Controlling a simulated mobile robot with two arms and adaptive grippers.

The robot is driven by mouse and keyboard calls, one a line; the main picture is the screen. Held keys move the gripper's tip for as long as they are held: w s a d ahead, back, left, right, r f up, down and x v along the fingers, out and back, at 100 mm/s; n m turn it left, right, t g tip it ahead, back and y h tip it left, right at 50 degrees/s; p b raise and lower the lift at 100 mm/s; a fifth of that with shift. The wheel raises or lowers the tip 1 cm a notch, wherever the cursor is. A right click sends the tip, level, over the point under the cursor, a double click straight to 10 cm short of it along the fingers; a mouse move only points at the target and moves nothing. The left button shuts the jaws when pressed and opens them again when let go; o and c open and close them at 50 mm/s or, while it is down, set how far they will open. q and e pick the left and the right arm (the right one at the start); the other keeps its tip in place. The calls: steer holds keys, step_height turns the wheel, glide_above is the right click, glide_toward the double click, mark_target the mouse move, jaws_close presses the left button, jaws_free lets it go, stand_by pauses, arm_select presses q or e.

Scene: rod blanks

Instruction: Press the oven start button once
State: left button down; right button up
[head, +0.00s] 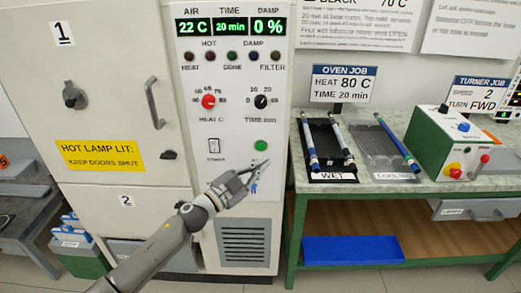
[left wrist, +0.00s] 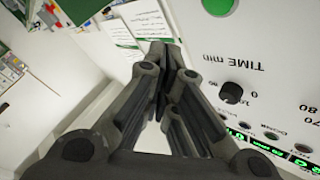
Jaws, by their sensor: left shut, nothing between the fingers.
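The oven's green start button (head: 260,145) is at the lower right of the white control panel (head: 195,120). It also shows at the top edge of the left wrist view (left wrist: 218,5). My left gripper (head: 253,170) is shut and empty, in front of the panel just below the button. In the left wrist view its fingertips (left wrist: 163,48) are left of the button, apart from it in the picture; the exact gap to the panel cannot be told. The display (head: 231,26) reads 22 C, 20 min, 0 %. My right gripper is not in view.
The red heat knob (head: 208,101), black time knob (head: 260,101) and power switch (head: 213,145) sit near the button. Right of the oven, a green-framed bench (head: 300,180) bears a wet rack (head: 333,177) with rods, a cooling rack (head: 395,176) and a turner (head: 440,145).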

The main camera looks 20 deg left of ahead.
mark_target(261, 147)
arm_select(q)
steer(key=w, duration=0.2)
steer(key=w+a+b, duration=0.1)
steer(key=w, duration=0.1)
steer(key=w+b, duration=0.1)
steer(key=w, duration=0.1)
steer(key=shift+w+a, duration=0.1)
steer(key=shift+a, duration=0.3)
stand_by(0.3)
steer(key=shift+w, duration=0.1)
stand_by(0.7)
steer(key=shift+w+a, duration=0.1)
steer(key=shift+w, duration=0.2)
